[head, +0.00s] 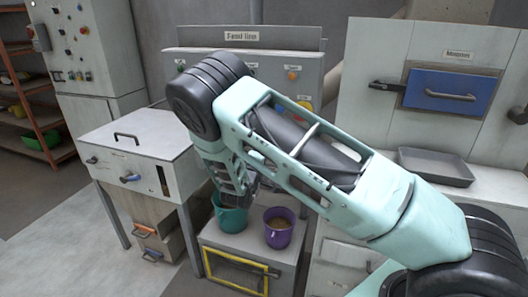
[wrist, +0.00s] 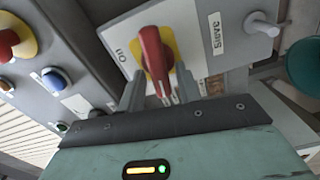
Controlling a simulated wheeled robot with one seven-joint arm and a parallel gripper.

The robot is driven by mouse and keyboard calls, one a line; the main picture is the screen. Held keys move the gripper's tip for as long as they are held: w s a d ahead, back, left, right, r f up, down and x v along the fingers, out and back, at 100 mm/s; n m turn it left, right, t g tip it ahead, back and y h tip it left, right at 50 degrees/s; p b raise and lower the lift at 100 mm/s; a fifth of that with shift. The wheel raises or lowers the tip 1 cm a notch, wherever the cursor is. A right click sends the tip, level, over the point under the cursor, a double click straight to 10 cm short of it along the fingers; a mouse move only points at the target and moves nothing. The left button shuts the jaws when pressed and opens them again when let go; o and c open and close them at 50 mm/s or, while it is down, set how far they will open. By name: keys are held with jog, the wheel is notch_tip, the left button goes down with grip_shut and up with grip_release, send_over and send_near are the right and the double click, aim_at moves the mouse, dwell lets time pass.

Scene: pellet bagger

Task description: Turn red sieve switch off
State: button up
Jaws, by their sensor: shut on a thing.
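The red sieve switch (wrist: 154,52) is a red rotary handle on a yellow backing, on a light grey panel (wrist: 200,20) labelled "Sieve". An "On" label shows left of the handle in the wrist view. My gripper (wrist: 158,84) has one finger on each side of the handle's near end and is shut on it. The exact contact is partly hidden by the gripper body. In the head view my arm covers the switch, and the gripper is mostly hidden behind it.
A teal bucket (head: 231,216) and a purple bucket (head: 278,226) stand below my arm. A red button (wrist: 8,42) and a blue button (wrist: 54,79) are on the neighbouring panel. A grey peg (wrist: 262,24) sticks out right of the switch.

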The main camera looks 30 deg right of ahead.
jog(key=shift+f+n, duration=0.1)
jog(key=shift+n, duration=0.7)
jog(key=shift+f+p, duration=0.1)
jog(key=shift+p, duration=0.2)
jog(key=o, duration=0.6)
jog(key=shift+o, duration=0.2)
jog(key=shift+a, duration=0.1)
jog(key=b+v, duration=0.3)
jog(key=v, duration=1.4)
jog(key=shift+b, duration=0.4)
jog(key=shift+s+a, duration=0.1)
jog(key=shift+s, duration=0.05)
